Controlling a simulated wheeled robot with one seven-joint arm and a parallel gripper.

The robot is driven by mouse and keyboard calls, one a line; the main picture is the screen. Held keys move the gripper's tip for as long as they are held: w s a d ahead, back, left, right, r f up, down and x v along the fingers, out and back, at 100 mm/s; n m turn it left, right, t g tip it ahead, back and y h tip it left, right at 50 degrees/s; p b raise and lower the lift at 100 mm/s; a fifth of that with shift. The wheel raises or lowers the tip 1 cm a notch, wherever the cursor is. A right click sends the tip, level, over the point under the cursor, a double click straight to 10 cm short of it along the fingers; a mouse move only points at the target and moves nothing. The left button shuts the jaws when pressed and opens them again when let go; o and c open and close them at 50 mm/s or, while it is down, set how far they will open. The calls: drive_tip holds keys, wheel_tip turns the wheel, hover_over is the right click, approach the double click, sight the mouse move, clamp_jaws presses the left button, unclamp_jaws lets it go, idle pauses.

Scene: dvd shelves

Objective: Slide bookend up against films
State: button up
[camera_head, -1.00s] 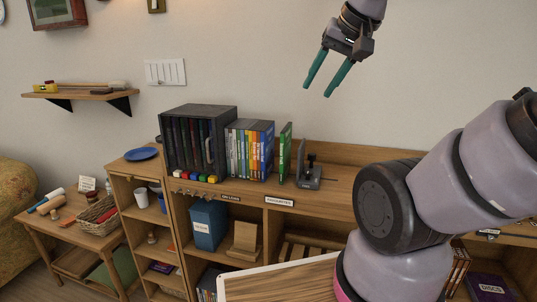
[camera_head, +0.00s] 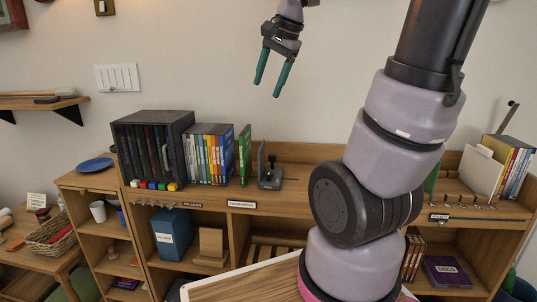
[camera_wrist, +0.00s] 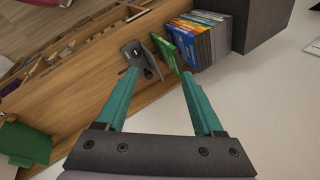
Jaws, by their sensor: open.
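The bookend (camera_head: 268,172) is a grey metal upright plate on a flat base with a dark knob, standing on the shelf top. A row of films (camera_head: 209,152) stands upright to its left, ending in a green case (camera_head: 244,155) that stands slightly apart from the others. A narrow gap shows between the green case and the bookend. My gripper (camera_head: 268,89), with teal fingers, is open and empty, high above the shelf top. In the wrist view, the bookend (camera_wrist: 136,55) and the films (camera_wrist: 205,38) lie beyond the open fingers (camera_wrist: 159,85).
A dark box (camera_head: 153,149) with coloured blocks before it stands left of the films. The shelf top right of the bookend is partly hidden by my arm. More cases (camera_head: 512,166) stand at the far right. The wall (camera_head: 200,60) is close behind.

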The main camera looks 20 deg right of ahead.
drive_tip(key=w+d+f+m+g, duration=0.3)
drive_tip(key=w+d+f+m, duration=0.2)
drive_tip(key=w+f+m, duration=0.5)
drive_tip(key=m+g+h, duration=0.2)
drive_tip(key=m, duration=0.2)
approach(272, 155)
wheel_tip(272, 155, down, 9)
drive_tip(key=shift+s+d+f, duration=0.1)
clamp_jaws()
idle(0.6)
